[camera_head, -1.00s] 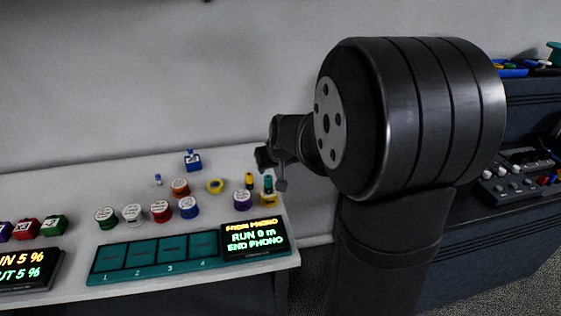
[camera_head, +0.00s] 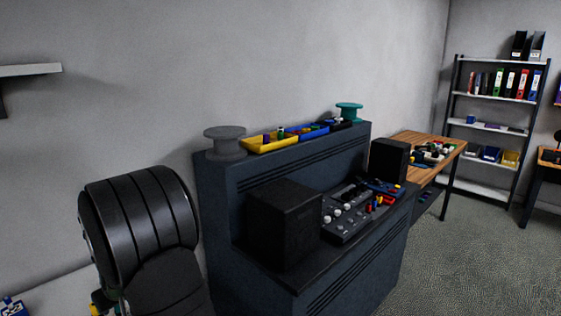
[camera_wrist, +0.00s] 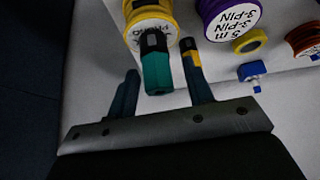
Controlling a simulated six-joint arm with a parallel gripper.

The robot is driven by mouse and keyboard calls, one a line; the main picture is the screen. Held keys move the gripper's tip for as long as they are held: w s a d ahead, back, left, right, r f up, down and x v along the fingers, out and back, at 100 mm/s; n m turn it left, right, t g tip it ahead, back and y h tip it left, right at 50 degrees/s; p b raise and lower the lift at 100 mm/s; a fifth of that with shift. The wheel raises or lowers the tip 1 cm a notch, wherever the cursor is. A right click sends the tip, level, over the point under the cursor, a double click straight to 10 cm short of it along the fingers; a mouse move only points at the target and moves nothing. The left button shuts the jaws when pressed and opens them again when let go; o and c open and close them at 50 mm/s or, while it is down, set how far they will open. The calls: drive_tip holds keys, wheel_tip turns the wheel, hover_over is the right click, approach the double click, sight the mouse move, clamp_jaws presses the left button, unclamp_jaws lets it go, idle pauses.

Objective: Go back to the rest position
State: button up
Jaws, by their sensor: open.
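In the wrist view my gripper (camera_wrist: 162,78) is open, its two dark fingers apart. A teal connector with a black end (camera_wrist: 156,72) shows between the fingers; I cannot tell how far below them it lies, and nothing appears clamped. A yellow-and-black connector (camera_wrist: 192,57) is partly hidden by the right finger. A yellow spool (camera_wrist: 148,18) with a white label is just beyond the teal connector. In the head view only a thick dark link of my arm shows at lower left; my gripper is not visible there.
A purple spool (camera_wrist: 230,18), a yellow ring (camera_wrist: 250,41) and a blue connector (camera_wrist: 251,72) lie to the right on the white table (camera_wrist: 285,110). The head view shows a dark console (camera_head: 225,205) with a black box (camera_head: 283,222), a wooden table (camera_head: 436,140) and shelves.

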drive_tip(key=shift+w+a+f, duration=0.1)
drive_tip(key=shift+a+f, duration=0.05)
drive_tip(key=shift+f, duration=0.15)
drive_tip(key=shift+r, duration=0.15)
